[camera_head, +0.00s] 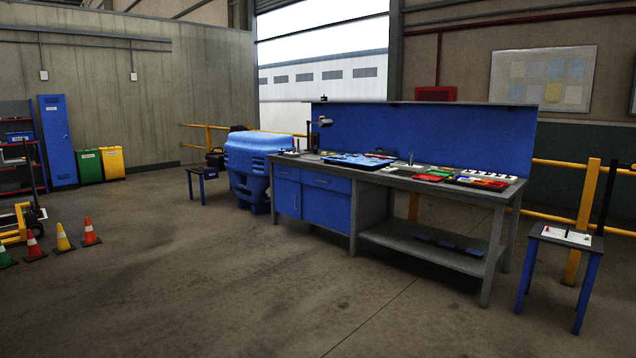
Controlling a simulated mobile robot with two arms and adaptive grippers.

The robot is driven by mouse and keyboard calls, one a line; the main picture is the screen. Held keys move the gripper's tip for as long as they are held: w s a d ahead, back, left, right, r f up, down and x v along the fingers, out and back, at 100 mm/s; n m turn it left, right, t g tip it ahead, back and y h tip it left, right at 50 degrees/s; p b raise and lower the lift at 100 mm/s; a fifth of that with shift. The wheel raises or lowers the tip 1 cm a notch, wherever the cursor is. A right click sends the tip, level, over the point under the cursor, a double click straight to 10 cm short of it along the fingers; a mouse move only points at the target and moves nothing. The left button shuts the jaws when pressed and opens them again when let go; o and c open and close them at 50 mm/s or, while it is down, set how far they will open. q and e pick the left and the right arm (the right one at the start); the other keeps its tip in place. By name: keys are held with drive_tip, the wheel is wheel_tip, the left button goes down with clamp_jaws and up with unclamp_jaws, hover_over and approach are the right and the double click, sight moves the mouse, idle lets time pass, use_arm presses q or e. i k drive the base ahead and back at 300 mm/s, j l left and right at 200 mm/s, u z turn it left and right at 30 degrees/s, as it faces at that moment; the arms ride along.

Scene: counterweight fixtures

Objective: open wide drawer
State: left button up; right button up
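A grey workbench (407,185) stands right of centre in the head view, some distance away across the floor. Its left end holds blue fronts. The wide drawer (327,182) is the upper right front, just under the worktop, and looks flush and shut. A narrower blue drawer front (287,173) is to its left, above a blue door (287,198). A larger blue front (326,208) is below the wide drawer. The handles are too small to make out clearly. Neither of my grippers is in view.
The concrete floor (200,270) before the bench is clear. Traffic cones (63,238) and a yellow pallet truck (20,222) stand at left. A small blue-legged table (566,238) stands at right. A blue plastic container (255,158) and small table (202,173) are left of the bench.

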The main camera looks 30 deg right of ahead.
sight(332, 182)
drive_tip(key=i+l+z, duration=0.5)
drive_tip(key=i+z, duration=0.15)
drive_tip(key=i, duration=0.15)
drive_tip(key=i+l+z, duration=0.1)
drive_tip(key=i+z, duration=0.4)
drive_tip(key=i, duration=1.8)
drive_tip(key=i+l, duration=0.1)
drive_tip(key=i, duration=2.45)
drive_tip(key=j+u, duration=0.05)
drive_tip(key=j, duration=0.05)
